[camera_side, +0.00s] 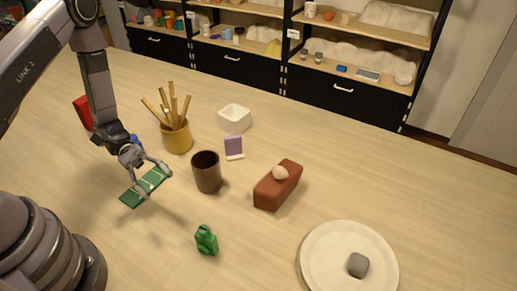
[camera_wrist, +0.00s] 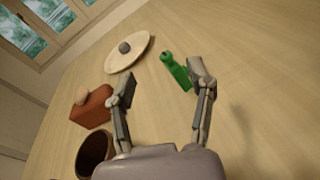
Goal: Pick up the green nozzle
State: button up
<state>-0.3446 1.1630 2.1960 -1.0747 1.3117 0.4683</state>
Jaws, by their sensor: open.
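The green nozzle (camera_side: 206,241) lies on the table in front of the dark brown cup in the side view. In the wrist view the green nozzle (camera_wrist: 175,71) shows just beyond the right fingertip, which is close to its near end in the picture. My gripper (camera_side: 154,184) is open and empty above the table, left of and behind the nozzle in the side view. In the wrist view the two fingers of my gripper (camera_wrist: 162,77) are spread wide, with bare table between them.
A green board (camera_side: 133,197) shows below my gripper. The dark brown cup (camera_side: 207,176), a yellow pot of sticks (camera_side: 177,140) and a red-brown block (camera_side: 272,194) bearing a pale ball stand behind. A cream plate (camera_side: 325,250) bears a grey stone. Table around the nozzle is clear.

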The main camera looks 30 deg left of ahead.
aim_at(197, 234)
jog(key=f+n+t, duration=0.1)
jog(key=f+n, duration=0.1)
jog(key=f, duration=0.1)
jog(key=s+d+f+n+t+h, duration=0.1)
jog(key=f+n+t, duration=0.1)
jog(key=f, duration=0.1)
jog(key=s+f+n+t, duration=0.1)
jog(key=f+n+t, duration=0.1)
jog(key=f, duration=0.1)
jog(key=shift+s+d+f+n+h, duration=0.25)
jog(key=shift+d+f+n+h, duration=0.1)
jog(key=shift+f+n+h, duration=0.05)
jog(key=d, duration=0.6)
jog(key=shift+w+d, duration=0.2)
jog(key=shift+w, duration=0.15)
jog(key=shift+w+d+r, duration=0.1)
jog(key=shift+w+d, duration=0.1)
jog(key=shift+d, duration=1.2)
jog(key=shift+w+d+r, duration=0.1)
jog(key=shift+w+d, duration=0.1)
jog(key=shift+d, duration=1.15)
jog(key=shift+t, duration=0.3)
jog(key=shift+c, duration=0.4)
grip_shut()
